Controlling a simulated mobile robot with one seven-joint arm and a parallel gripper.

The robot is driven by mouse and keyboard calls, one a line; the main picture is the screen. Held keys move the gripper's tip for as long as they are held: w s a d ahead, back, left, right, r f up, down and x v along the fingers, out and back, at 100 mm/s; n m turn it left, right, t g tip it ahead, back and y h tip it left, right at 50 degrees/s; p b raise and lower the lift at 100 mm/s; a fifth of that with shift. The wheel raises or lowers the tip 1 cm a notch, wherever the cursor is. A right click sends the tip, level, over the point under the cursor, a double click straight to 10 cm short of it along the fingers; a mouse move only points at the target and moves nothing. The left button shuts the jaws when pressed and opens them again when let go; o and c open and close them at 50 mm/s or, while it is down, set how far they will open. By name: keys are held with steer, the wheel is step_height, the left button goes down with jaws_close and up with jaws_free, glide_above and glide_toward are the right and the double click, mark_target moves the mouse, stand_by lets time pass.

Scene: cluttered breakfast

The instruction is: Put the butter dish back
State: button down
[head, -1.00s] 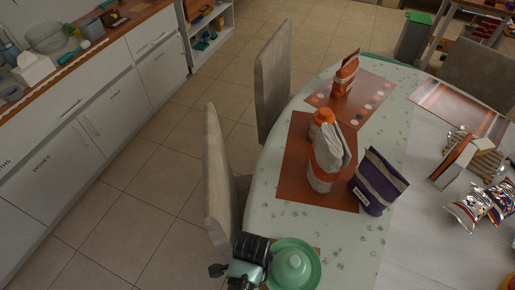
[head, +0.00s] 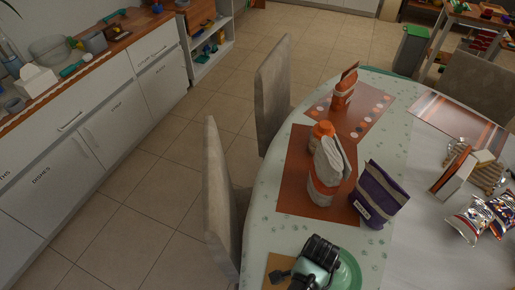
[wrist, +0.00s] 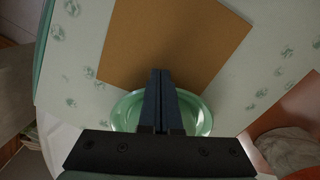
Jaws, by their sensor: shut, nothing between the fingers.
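The butter dish is a round green dish; in the head view its rim (head: 349,268) shows at the bottom edge, largely hidden behind my arm. In the wrist view the green dish (wrist: 126,108) lies below my gripper, its middle covered by the fingers. My gripper (wrist: 160,76) is shut and empty, the fingers pressed together over the dish; I cannot tell whether they touch it. In the head view my gripper (head: 314,264) is partly out of sight at the bottom.
A brown board (wrist: 180,40) lies beside the dish on the pale table. An orange placemat (head: 293,188) carries a bag (head: 327,170) and an orange-capped item (head: 322,131). A purple bag (head: 378,195) stands close by. Chairs (head: 222,195) line the left side.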

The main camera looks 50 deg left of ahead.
mark_target(335, 276)
steer(key=w+d, duration=0.1)
steer(key=w, duration=0.1)
steer(key=w+d+b, duration=0.1)
steer(key=w, duration=0.1)
steer(key=w+d+b, duration=0.1)
steer(key=w, duration=0.2)
steer(key=shift+d+f, duration=0.15)
steer(key=shift+d, duration=0.2)
steer(key=shift+w+d, duration=0.2)
steer(key=shift+w, duration=0.15)
steer(key=shift+s, duration=0.15)
